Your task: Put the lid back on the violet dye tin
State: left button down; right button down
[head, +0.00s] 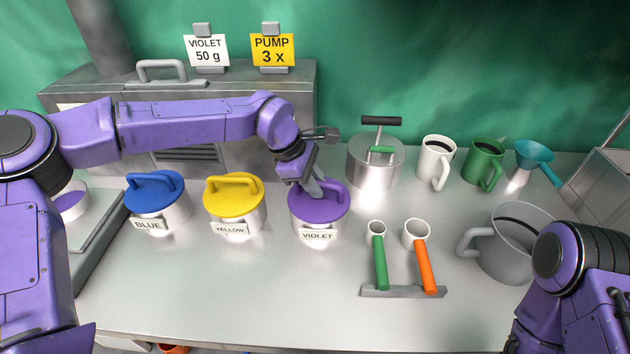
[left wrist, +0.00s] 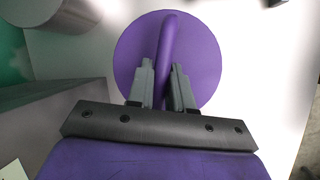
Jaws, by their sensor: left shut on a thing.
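The violet dye tin (head: 317,232) stands on the table with its label facing front. The violet lid (head: 325,207) sits at the top of the tin and looks level; I cannot tell whether it is fully seated. My left gripper (head: 313,188) comes down over the lid and is shut on its handle. In the left wrist view the lid (left wrist: 205,55) is a violet disc, and the two grey fingers (left wrist: 163,90) flank its raised handle bar (left wrist: 167,45). My right arm shows at the lower right, but its fingers are out of view.
A blue-lidded tin (head: 155,192) and a yellow-lidded tin (head: 234,196) stand to the left. A pump can (head: 372,165) is behind right. Green and orange scoops (head: 380,262) rest on a holder in front right. A grey jug (head: 505,240) stands further right. The front middle table is clear.

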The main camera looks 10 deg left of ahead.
pick_arm(q)
jog(key=c, duration=0.9)
grip_release()
jog(key=shift+c, duration=0.2)
jog(key=b+v, duration=0.1)
jog(key=v, duration=0.9)
jog(key=shift+a+r+b, duration=0.15)
jog(key=shift+b, duration=0.15)
